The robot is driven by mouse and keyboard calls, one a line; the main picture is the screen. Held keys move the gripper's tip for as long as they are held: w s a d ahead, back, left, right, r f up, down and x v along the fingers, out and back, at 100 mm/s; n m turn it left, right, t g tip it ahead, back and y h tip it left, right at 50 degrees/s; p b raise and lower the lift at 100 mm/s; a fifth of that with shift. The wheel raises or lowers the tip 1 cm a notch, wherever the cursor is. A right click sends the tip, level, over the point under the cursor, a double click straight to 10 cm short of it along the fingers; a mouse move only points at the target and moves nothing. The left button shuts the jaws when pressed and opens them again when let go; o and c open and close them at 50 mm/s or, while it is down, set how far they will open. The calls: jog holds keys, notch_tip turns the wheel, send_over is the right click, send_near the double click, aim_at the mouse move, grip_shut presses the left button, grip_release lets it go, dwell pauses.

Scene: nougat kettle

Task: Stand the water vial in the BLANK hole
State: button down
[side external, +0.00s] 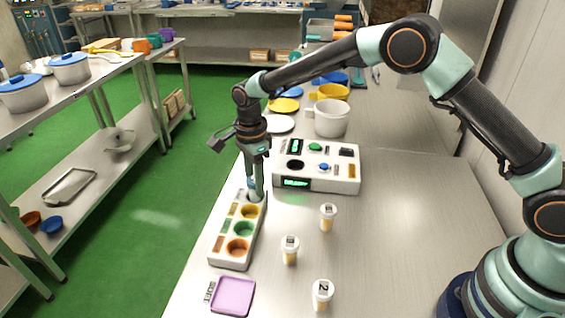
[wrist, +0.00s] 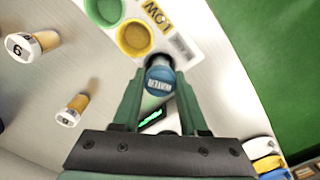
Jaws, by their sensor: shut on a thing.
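My gripper (side external: 256,190) points down at the far end of the white rack (side external: 231,262). It is shut on the water vial (wrist: 160,82), whose blue cap reads WATER in the wrist view. The rack has an orange, a green and a yellow hole in a row, with the far-end hole beyond the yellow one. The vial is over or in that far-end hole, by a small grey label (wrist: 182,47). The fingers and cap hide the hole, so I cannot tell how deep the vial sits.
A white device (side external: 345,181) with a green display stands close behind the rack. Three white-capped vials (side external: 328,212) (side external: 290,243) (side external: 322,289) stand to the right. A purple tray (side external: 233,296) lies in front. A grey pot (side external: 331,119) and plates are farther back.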

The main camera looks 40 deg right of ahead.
dwell(0.3)
grip_release()
dwell(0.3)
jog(key=shift+r, duration=3.45)
